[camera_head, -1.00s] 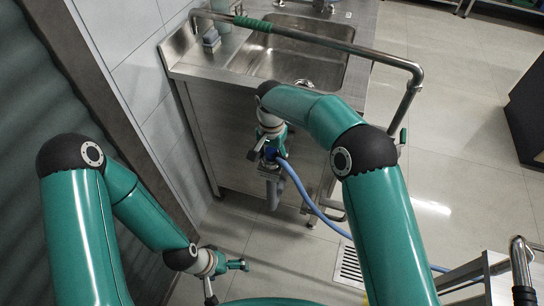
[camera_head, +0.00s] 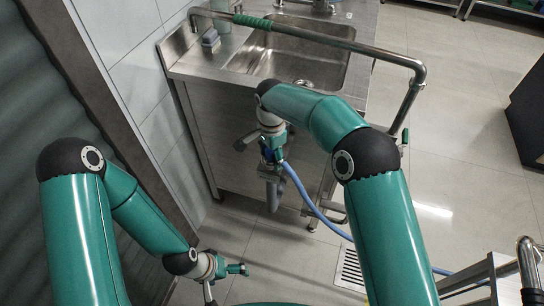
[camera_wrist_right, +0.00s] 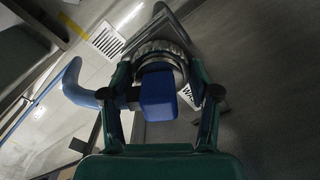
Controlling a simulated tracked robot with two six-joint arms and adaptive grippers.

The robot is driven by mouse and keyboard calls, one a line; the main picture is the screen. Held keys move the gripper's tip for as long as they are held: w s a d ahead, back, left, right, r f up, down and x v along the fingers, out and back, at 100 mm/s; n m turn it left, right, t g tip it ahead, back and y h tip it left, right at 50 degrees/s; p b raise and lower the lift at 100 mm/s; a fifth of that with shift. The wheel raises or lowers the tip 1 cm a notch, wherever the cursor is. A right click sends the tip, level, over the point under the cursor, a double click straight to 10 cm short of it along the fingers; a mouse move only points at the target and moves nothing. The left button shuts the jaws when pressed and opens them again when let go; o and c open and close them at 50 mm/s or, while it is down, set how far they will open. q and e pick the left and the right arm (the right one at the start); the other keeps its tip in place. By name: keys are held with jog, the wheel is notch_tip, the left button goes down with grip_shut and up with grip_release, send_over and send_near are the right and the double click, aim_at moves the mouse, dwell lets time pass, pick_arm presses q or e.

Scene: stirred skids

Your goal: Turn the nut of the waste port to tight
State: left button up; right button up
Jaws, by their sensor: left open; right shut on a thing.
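The waste port (camera_head: 270,175) is a grey metal fitting below the sink's front, with a grey pipe bending down from it. My right gripper (camera_head: 271,152) reaches down over the port from above. In the right wrist view, a blue block (camera_wrist_right: 158,98), which I take for part of the nut, sits between its fingers. The gripper is shut on it. A ribbed metal collar (camera_wrist_right: 160,50) lies just behind the block. The nut's marks for tight or loose cannot be seen. My left gripper (camera_head: 238,269) is open and empty, low at the left above the floor.
A blue hose (camera_head: 305,196) runs from the port towards the lower right, close to my right arm. A tiled wall is at left. A floor grate (camera_head: 349,268) lies at right.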

jog(key=shift+m+b, duration=0.5)
jog(key=shift+m, duration=2.5)
jog(key=shift+r+m+b, duration=0.1)
jog(key=shift+m+b, duration=0.25)
jog(key=shift+m, duration=2.35)
jog(key=o, duration=1.2)
jog(key=shift+c, duration=0.2)
notch_tip(320, 180, up, 12)
jog(key=shift+f, duration=0.1)
jog(key=shift+f, duration=0.1)
